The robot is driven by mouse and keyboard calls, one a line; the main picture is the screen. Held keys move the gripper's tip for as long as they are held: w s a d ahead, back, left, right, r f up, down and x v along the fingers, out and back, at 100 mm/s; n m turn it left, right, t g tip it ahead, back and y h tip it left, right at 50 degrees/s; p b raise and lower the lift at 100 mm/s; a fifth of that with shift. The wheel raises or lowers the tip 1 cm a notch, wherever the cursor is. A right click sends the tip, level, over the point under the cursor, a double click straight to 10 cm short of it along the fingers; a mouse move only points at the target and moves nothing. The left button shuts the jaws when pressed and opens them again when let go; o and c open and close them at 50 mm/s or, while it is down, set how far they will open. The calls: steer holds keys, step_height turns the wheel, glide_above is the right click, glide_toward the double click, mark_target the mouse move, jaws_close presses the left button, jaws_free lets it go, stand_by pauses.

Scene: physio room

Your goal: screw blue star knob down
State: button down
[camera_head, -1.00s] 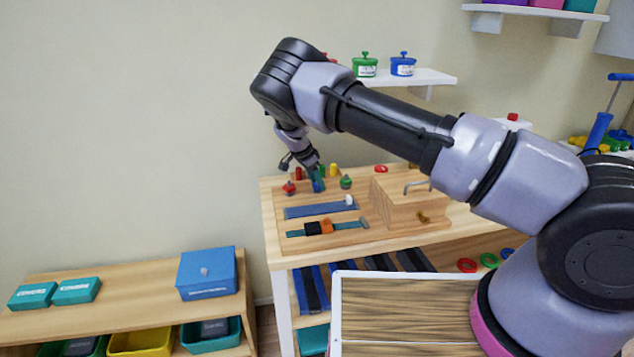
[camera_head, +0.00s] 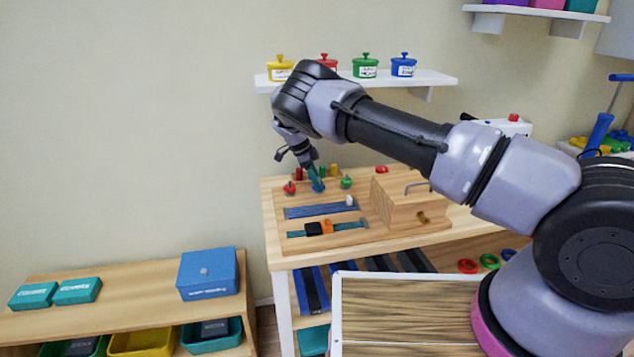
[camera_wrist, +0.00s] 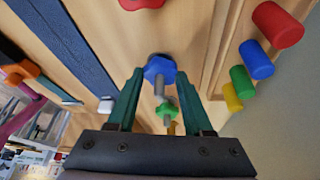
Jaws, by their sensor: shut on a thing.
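The blue star knob (camera_wrist: 159,68) sits at the fingertips of my gripper (camera_wrist: 159,76) in the wrist view, on a bolt standing from the wooden board. My gripper is shut on this knob, with one teal finger on each side. In the head view my gripper (camera_head: 315,172) points down at the board between the red knob (camera_head: 289,188) and the green knob (camera_head: 346,182). The blue knob is mostly covered by the fingers there. The green knob (camera_wrist: 167,108) also shows between the fingers in the wrist view. How far down the blue knob sits is unclear.
Coloured pegs (camera_wrist: 262,60) stand in a row beside the knobs. Blue strips and a buckle strap (camera_head: 352,225) lie on the board in front. A wooden block with a metal handle (camera_head: 400,205) stands to the right. A shelf with lidded jars (camera_head: 440,78) hangs behind.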

steer(key=shift+w+a+r, duration=0.1)
steer(key=shift+w+r, duration=0.05)
steer(key=shift+r, duration=0.1)
steer(key=shift+c, duration=1.4)
jaws_free()
steer(key=shift+f, duration=0.1)
